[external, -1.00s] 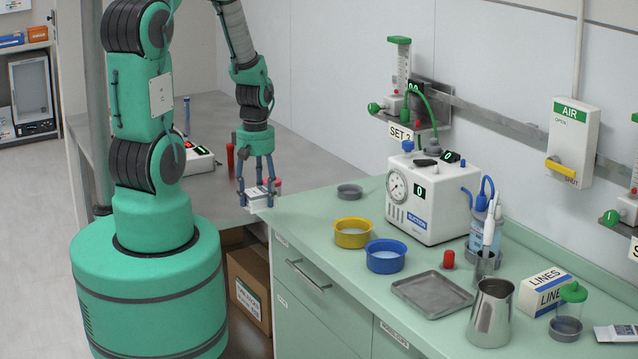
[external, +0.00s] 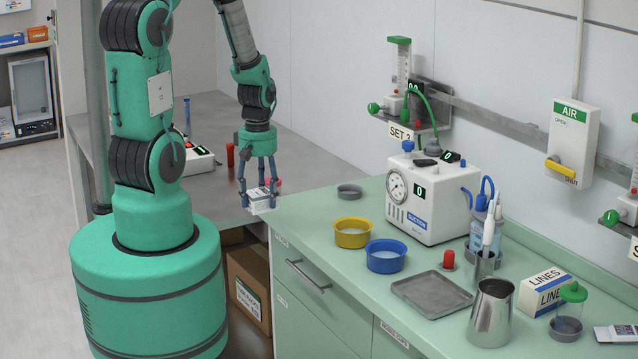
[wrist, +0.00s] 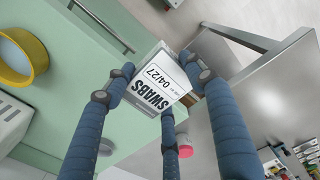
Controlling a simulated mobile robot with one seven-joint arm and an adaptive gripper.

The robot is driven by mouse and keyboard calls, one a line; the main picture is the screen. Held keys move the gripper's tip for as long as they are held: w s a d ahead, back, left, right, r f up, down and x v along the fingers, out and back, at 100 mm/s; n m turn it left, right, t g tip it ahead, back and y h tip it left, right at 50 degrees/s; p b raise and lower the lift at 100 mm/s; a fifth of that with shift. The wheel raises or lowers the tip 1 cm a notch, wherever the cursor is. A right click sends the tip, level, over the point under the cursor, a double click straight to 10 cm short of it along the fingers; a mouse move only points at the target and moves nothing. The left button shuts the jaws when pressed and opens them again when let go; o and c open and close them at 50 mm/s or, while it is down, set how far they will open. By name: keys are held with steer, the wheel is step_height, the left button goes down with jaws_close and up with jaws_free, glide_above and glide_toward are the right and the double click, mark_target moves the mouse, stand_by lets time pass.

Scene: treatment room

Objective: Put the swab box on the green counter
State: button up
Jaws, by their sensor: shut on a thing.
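The swab box (wrist: 158,82) is a small white box with a "SWABS 04/27" label. My gripper (wrist: 165,90) is shut on it, with blue fingers around its sides. In the external view, my gripper (external: 258,192) holds the swab box (external: 260,206) at the left end of the green counter (external: 310,222), by the edge of the grey table. I cannot tell the gap between the box and the surfaces below. In the wrist view, the green counter (wrist: 90,65) lies left of the box and the grey table right of it.
A grey round dish (external: 349,191), a yellow bowl (external: 352,234) and a blue bowl (external: 386,257) stand on the counter. The suction unit (external: 428,205) is behind them. The grey table (external: 215,125) adjoins at the left. The counter's near left corner looks clear.

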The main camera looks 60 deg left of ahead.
steer(key=w+a, duration=0.2)
steer(key=w, duration=0.2)
steer(key=w+a+f, duration=0.1)
steer(key=w+a, duration=0.2)
steer(key=w, duration=0.2)
steer(key=w+a, duration=0.3)
steer(key=w, duration=0.1)
steer(key=shift+w+a+f+b, duration=0.15)
steer(key=shift+w+f+b, duration=0.1)
steer(key=shift+b, duration=0.05)
steer(key=shift+f, duration=0.1)
steer(key=shift+f, duration=1.65)
steer(key=shift+f, duration=0.2)
steer(key=o, duration=1.1)
steer(key=shift+r, duration=0.15)
step_height(320, 180, up, 12)
steer(key=shift+r+p, duration=0.1)
steer(key=shift+p, duration=0.25)
